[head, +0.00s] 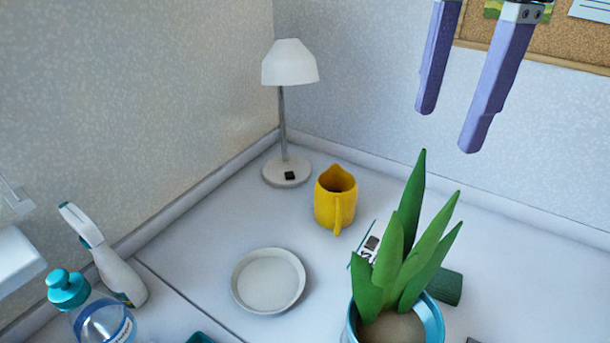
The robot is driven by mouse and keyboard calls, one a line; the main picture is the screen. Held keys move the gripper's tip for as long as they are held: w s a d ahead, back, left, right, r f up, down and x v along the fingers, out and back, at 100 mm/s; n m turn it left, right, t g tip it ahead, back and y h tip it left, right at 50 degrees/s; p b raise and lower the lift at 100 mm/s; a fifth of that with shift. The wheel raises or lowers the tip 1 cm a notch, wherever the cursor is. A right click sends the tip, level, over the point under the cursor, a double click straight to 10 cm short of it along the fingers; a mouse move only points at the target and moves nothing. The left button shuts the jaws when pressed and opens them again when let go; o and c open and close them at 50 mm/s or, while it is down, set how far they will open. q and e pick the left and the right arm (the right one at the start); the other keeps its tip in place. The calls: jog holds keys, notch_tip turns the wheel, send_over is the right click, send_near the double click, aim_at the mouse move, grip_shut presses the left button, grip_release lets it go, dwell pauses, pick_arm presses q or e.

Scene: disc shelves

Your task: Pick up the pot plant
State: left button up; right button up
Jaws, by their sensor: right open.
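The pot plant (405,260) stands on the white surface at the bottom right of the head view. It has several upright pointed green leaves and pale soil in a light blue pot (435,322), whose lower part is cut off by the picture's edge. My right gripper (447,128) comes in from the top right with two purple fingers spread apart. It is open and empty, above the plant in the picture and not touching it. My left gripper is not in view.
A yellow pitcher (328,205), a white lamp (290,65) and a white plate (268,282) stand left of the plant. A dark green object (446,287) lies behind the pot. A bottle (100,318) and a white handheld item (118,275) stand far left.

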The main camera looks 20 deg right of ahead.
aim_at(430, 189)
jog(key=shift+w+d+f, duration=0.1)
jog(key=shift+w+f, duration=0.15)
jog(key=shift+f, duration=0.2)
jog(key=f, duration=0.3)
jog(key=shift+s+f, duration=0.2)
jog(key=shift+s, duration=0.15)
notch_tip(430, 189, down, 6)
jog(key=shift+s+d+r+p, duration=0.1)
jog(key=shift+s+r+p, duration=0.1)
jog(key=shift+p, duration=0.2)
grip_shut()
jog(key=shift+w+r, duration=0.1)
jog(key=shift+r, duration=0.05)
dwell(0.3)
